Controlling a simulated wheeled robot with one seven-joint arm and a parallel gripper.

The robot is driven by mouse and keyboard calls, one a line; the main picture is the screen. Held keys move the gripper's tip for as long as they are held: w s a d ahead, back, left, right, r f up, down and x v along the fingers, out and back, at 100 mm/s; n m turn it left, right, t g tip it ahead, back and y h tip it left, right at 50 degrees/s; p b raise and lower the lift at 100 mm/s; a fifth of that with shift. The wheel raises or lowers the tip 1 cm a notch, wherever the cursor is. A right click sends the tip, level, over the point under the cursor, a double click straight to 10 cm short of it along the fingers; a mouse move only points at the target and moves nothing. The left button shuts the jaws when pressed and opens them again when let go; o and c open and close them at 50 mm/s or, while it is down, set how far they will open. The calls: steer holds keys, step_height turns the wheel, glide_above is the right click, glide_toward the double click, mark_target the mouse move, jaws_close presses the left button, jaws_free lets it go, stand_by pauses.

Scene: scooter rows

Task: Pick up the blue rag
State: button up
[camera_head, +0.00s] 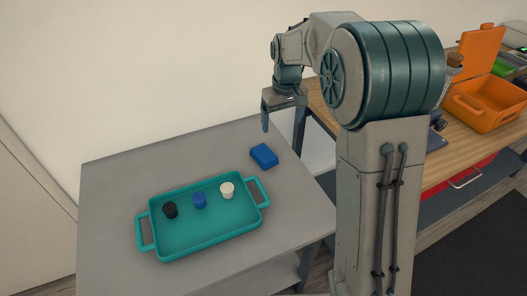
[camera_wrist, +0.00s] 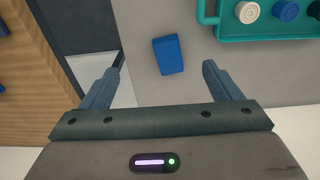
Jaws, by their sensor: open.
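The blue rag (camera_head: 264,156) is a small folded block lying on the grey table, just off the right end of the teal tray. It also shows in the wrist view (camera_wrist: 168,55), a little beyond the fingertips and between their lines. My gripper (camera_head: 266,117) is above the back right part of the table, up and behind the rag. In the wrist view my gripper (camera_wrist: 162,68) has its two fingers wide apart with nothing between them. The gripper does not touch the rag.
The teal tray (camera_head: 183,248) holds a black, a blue and a white round piece. The grey table (camera_head: 115,190) has free room left of the tray. A wooden bench (camera_head: 455,142) with an open orange case (camera_head: 478,112) stands at the right. A wall rises behind the table.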

steer(key=w+a+f+n, duration=0.2)
steer(key=w+a+f, duration=0.3)
steer(key=w+f, duration=0.2)
glide_above(264, 153)
steer(key=shift+g, duration=0.4)
step_height(264, 153, down, 8)
steer(key=shift+s+a+r+p, duration=0.1)
steer(key=shift+s+a+p, duration=0.05)
steer(key=shift+p, duration=0.2)
steer(key=shift+f+p, duration=0.6)
steer(key=shift+f, duration=2.55)
steer(key=c, duration=1.1)
